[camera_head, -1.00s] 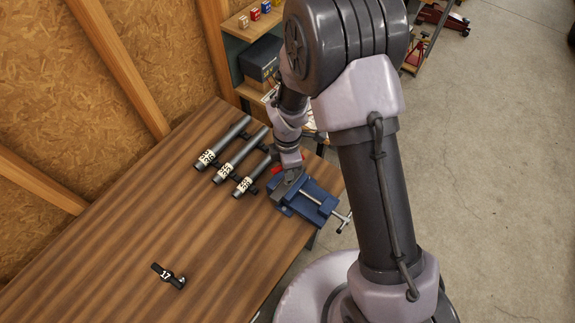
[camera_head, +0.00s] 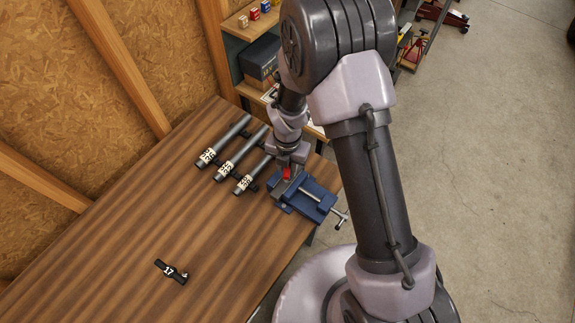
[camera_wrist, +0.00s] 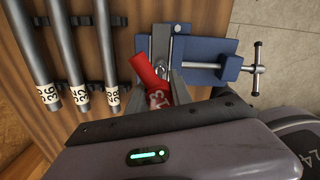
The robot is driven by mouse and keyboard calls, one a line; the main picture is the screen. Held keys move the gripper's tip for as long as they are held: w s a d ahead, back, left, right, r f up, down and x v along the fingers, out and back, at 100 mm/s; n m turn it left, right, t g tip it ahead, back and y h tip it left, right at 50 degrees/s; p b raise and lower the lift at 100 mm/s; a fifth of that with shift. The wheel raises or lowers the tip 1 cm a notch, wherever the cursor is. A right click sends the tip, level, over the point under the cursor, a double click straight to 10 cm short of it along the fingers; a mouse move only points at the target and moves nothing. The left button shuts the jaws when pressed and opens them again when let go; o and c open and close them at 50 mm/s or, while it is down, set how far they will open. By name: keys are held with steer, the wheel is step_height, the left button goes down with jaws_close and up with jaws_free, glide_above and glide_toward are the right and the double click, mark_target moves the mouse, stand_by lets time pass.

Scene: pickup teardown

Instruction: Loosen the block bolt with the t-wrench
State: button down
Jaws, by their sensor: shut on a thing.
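My gripper (camera_wrist: 168,92) is shut on a red tool handle marked 13 (camera_wrist: 145,68), seen in the wrist view; I take this for the t-wrench. The tool's far end and its exact shape are partly hidden. The red part also shows below my wrist in the head view (camera_head: 287,173). A grey metal block (camera_wrist: 160,42) is held in the blue vise (camera_wrist: 205,50) just beyond the red handle. A bolt head seems to show on the block (camera_wrist: 176,29). I cannot tell whether the tool touches it.
Several grey tubes with number labels (camera_head: 228,157) lie on the wooden bench (camera_head: 130,220) left of the vise. A black piece marked 17 (camera_head: 170,271) lies near the bench front. The vise handle (camera_head: 339,219) sticks out to the right. Shelves (camera_head: 255,45) stand behind.

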steer(key=shift+s+d+f, duration=0.1)
steer(key=shift+s+f, duration=0.2)
steer(key=shift+f, duration=0.15)
steer(key=shift+r, duration=0.1)
steer(key=shift+w+r+p, duration=0.35)
steer(key=shift+r+p, duration=0.2)
steer(key=shift+r, duration=0.3)
steer(key=shift+s+r, duration=0.2)
steer(key=shift+r, duration=0.15)
steer(key=shift+w+r+p, duration=0.2)
steer(key=shift+w+p, duration=0.05)
steer(key=shift+p, duration=0.05)
step_height(320, 180, up, 4)
steer(key=p, duration=0.2)
steer(key=shift+p, duration=0.4)
steer(key=shift+f, duration=0.2)
